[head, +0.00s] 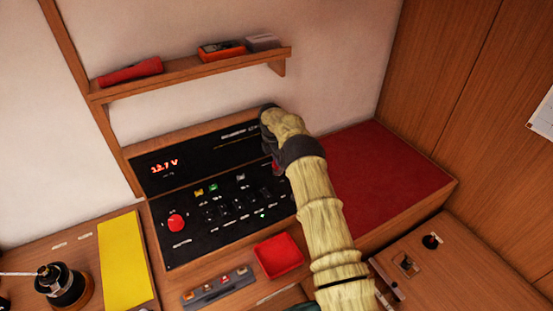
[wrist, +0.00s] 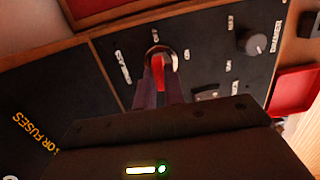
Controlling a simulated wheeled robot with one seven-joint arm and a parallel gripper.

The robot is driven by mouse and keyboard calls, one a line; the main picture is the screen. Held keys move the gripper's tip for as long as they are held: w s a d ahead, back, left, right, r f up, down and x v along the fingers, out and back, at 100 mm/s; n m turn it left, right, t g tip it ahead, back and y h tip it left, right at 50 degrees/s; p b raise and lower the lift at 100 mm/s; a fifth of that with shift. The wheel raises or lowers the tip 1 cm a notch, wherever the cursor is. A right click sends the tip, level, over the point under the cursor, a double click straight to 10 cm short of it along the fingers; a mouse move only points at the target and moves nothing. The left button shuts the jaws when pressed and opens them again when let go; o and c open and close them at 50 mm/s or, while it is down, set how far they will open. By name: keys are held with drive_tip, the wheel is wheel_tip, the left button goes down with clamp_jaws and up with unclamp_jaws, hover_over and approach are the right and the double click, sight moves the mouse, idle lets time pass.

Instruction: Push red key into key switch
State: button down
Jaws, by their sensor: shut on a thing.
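My gripper (wrist: 162,88) is shut on the red key (wrist: 158,72), which shows between its two dark fingers in the wrist view. The key's far end is at the round, metal-rimmed key switch (wrist: 157,49) on the black panel (wrist: 208,58). The key and fingers cover part of the switch, so I cannot tell how deep the key sits. In the head view my arm reaches over the right end of the panel (head: 185,255), and a bit of red shows beside the gripper. The switch is hidden there.
The panel bears a red knob (head: 176,222) and several small switches. A shelf (head: 190,74) with a red flashlight (head: 130,71) is above. A red cushion (head: 378,165) is right.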

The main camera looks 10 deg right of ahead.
drive_tip(key=shift+f+b, duration=0.3)
drive_tip(key=shift+f, duration=0.3)
idle(0.4)
drive_tip(key=shift+d, duration=0.1)
idle(0.6)
drive_tip(key=shift+f+b, duration=0.3)
drive_tip(key=shift+b, duration=0.1)
drive_tip(key=c, duration=1.4)
unclamp_jaws()
drive_tip(key=shift+r, duration=0.1)
drive_tip(key=shift+r, duration=0.2)
wheel_tip(320, 180, up, 11)
drive_tip(key=a+b, duration=0.1)
drive_tip(key=b, duration=0.1)
drive_tip(key=shift+s+a+r+b, duration=0.15)
drive_tip(key=shift+s+a+b, duration=0.1)
drive_tip(key=shift+s+b, duration=0.05)
